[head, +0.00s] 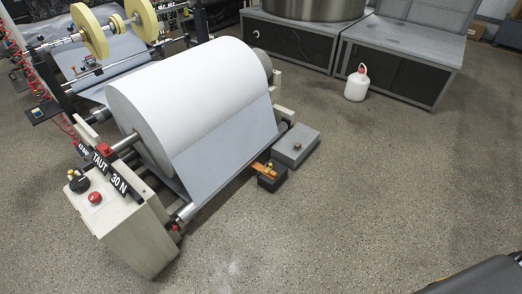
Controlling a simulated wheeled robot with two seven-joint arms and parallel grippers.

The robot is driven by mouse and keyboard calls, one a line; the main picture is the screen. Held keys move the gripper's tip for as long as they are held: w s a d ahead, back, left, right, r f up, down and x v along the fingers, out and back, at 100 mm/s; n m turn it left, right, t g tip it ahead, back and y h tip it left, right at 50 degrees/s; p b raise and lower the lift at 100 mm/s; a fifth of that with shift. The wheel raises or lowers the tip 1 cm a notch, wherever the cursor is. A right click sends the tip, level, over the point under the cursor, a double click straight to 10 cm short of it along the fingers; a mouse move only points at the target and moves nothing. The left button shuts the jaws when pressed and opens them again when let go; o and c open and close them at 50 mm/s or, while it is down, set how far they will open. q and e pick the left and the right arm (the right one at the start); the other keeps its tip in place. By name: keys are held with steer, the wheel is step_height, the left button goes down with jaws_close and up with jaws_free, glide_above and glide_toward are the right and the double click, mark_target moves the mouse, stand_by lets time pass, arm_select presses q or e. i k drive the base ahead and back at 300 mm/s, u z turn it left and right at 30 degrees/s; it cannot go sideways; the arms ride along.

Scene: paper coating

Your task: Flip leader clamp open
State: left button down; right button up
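A large white paper roll (190,95) sits on a shaft in the unwind stand. A grey-white sheet (225,142) hangs down from its front side. An orange-brown bar (261,167) with a small yellow knob lies at the sheet's lower right edge, over a small black block (272,182). It may be the leader clamp; whether it is open or shut is too small to tell. Neither of my grippers can be made out in the head view.
The stand's beige control box (122,232) has a red button and a black knob. A grey box (296,146) is on the floor beside the black block. A white jug (357,84) stands near dark cabinets (391,72). The speckled floor (370,190) is clear at centre right. A dark object fills the bottom right corner.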

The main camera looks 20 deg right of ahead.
mark_target(270, 166)
steer(key=z, duration=0.65)
steer(key=i, duration=0.75)
steer(key=z, duration=0.75)
steer(key=i, duration=0.85)
steer(key=u, duration=0.5)
steer(key=i, duration=0.7)
steer(key=u, duration=1.05)
steer(key=i, duration=0.35)
steer(key=u, duration=0.35)
